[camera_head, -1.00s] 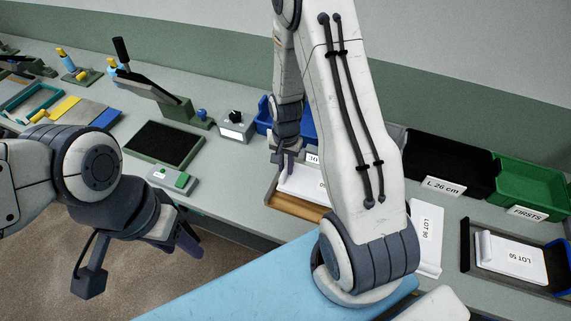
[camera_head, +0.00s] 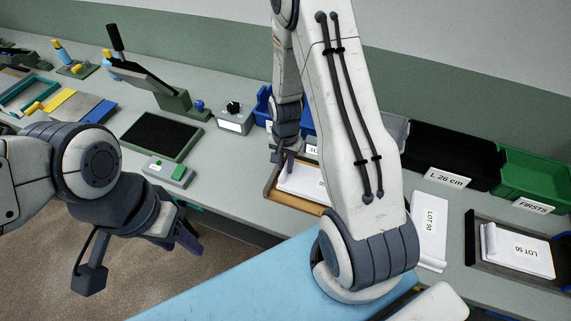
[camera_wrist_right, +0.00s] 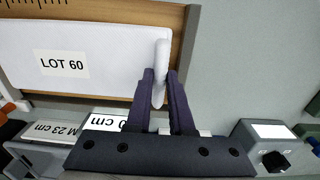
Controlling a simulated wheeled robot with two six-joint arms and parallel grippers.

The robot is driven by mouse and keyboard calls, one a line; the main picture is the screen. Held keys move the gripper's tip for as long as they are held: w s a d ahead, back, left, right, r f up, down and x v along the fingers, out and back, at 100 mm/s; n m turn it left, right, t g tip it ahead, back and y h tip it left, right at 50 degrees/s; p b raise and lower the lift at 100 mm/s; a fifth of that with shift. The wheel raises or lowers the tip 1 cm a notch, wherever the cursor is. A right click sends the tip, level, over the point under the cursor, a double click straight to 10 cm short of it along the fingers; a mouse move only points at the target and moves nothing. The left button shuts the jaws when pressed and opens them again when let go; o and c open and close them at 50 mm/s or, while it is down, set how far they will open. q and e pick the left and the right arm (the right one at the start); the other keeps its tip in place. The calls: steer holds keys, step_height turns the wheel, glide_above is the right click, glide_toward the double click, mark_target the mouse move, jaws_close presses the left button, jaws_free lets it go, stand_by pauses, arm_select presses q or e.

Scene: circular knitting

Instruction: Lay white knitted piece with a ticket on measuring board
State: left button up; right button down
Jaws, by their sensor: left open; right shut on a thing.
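The white knitted piece (camera_wrist_right: 100,55) has a ticket (camera_wrist_right: 61,64) reading LOT 60. In the right wrist view it lies over the wooden measuring board (camera_wrist_right: 180,20), which has scale marks at its upper left. My right gripper (camera_wrist_right: 160,85) is shut on the thick rolled end of the piece. In the head view the piece (camera_head: 300,181) and the board (camera_head: 293,202) are partly hidden by my right arm, and my right gripper (camera_head: 283,160) is at the piece's left end. My left gripper (camera_head: 182,238) is open and empty, over the floor in front of the bench.
Two other white pieces with lot tickets lie to the right, one (camera_head: 429,225) beside my arm, one in a dark tray (camera_head: 475,268). Black (camera_head: 450,150) and green (camera_head: 537,183) bins stand behind. A grey switch box (camera_head: 235,118) and a black pad (camera_head: 160,137) are left of the board.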

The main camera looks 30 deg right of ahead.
steer(key=shift+f+b, duration=0.45)
steer(key=shift+f, duration=0.1)
steer(key=c, duration=0.7)
jaws_free()
steer(key=shift+r, duration=0.55)
step_height(320, 180, up, 10)
steer(key=shift+f+b, duration=0.25)
steer(key=shift+b, duration=0.75)
